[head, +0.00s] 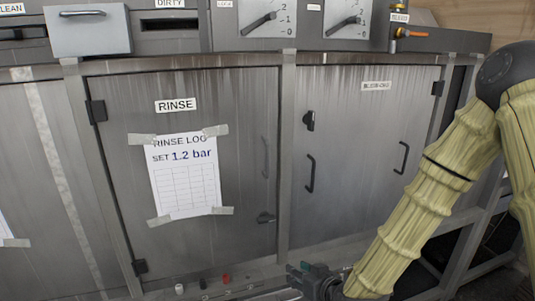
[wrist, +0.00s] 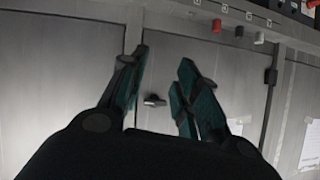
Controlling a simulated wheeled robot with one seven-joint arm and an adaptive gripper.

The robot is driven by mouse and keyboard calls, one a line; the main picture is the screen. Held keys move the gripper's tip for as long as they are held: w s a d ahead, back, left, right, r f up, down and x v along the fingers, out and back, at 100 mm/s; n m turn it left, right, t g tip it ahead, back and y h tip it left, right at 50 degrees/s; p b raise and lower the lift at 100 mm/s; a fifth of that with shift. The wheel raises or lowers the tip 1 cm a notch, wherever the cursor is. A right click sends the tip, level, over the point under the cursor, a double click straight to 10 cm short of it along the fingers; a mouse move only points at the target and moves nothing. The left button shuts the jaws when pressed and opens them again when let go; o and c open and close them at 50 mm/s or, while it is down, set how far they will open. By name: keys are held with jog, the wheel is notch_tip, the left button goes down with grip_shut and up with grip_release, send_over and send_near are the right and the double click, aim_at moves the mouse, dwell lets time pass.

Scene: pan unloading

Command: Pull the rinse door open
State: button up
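The rinse door (head: 240,110) is a stained grey metal panel labelled RINSE, with a taped paper log, and it looks shut. Its hinges are on the left. A slim vertical handle (head: 265,157) is near its right edge, above a small dark latch (head: 265,217). My gripper (head: 294,275) is low in front of the cabinet, right of and below the latch. In the wrist view, which appears upside down, my gripper (wrist: 163,60) is open and empty, and the latch (wrist: 155,100) shows between its fingers. The handle is not visible there.
The Bleed-end door (head: 345,130) with its own handles is to the right, beyond a post (head: 286,150). A ledge below holds small caps, including a red one (head: 227,279). A grey box (head: 88,30) juts out at upper left.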

jog(key=w+a+r+n+t+y+p, duration=0.15)
jog(key=w+r, duration=0.25)
jog(key=r, duration=0.9)
jog(key=t+y+p, duration=0.1)
jog(key=t+y, duration=0.1)
jog(key=t, duration=0.2)
send_near(268, 160)
jog(key=shift+n+g, duration=0.25)
jog(key=shift+n, duration=0.2)
jog(key=p+x, duration=0.3)
jog(key=x, duration=0.7)
jog(key=shift+w+p, duration=0.35)
jog(key=shift+p, duration=0.05)
grip_shut()
